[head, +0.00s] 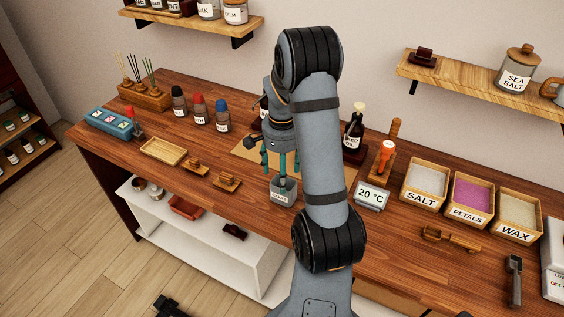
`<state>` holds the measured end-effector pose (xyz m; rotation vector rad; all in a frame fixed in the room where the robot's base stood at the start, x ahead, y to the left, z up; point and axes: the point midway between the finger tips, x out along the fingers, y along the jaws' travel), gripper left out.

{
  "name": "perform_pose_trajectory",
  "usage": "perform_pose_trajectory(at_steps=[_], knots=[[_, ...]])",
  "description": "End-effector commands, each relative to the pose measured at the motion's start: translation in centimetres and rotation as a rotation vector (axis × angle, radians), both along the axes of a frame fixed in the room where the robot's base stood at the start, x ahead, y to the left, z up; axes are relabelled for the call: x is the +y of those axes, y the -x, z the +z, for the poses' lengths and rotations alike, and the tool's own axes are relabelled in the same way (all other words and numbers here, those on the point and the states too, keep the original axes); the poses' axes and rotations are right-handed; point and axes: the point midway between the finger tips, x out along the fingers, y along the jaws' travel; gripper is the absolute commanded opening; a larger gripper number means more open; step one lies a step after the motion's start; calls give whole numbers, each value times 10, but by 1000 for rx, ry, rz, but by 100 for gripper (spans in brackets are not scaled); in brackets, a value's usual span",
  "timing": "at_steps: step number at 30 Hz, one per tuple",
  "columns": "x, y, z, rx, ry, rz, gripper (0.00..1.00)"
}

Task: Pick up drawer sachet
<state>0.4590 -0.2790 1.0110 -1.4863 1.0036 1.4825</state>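I cannot pick out a drawer sachet for certain in the head view. My gripper (279,160) points down over the middle of the wooden counter, just behind a small grey labelled holder (283,192). Slim teal shapes show around its fingertips and above the holder, and I cannot tell fingers from holder contents. The finger opening is unclear. My arm hides part of the counter behind it. A white low unit (190,240) under the counter's front edge holds a reddish tray (186,207) and a small dark object (234,231).
Dropper bottles (199,110) and a blue box (110,123) stand at left, with an empty wooden tray (164,151). A 20 °C display (371,196) and salt (424,183), petals (470,198) and wax (518,214) boxes stand right. Floor at lower left is mostly clear.

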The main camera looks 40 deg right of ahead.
Motion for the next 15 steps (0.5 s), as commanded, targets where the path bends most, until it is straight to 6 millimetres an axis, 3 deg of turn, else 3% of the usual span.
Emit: perform_pose_trajectory(at_steps=[6,15], knots=[[-1,-1,42,-4,3,1,68],[0,1,61,1,-1,1,80]])
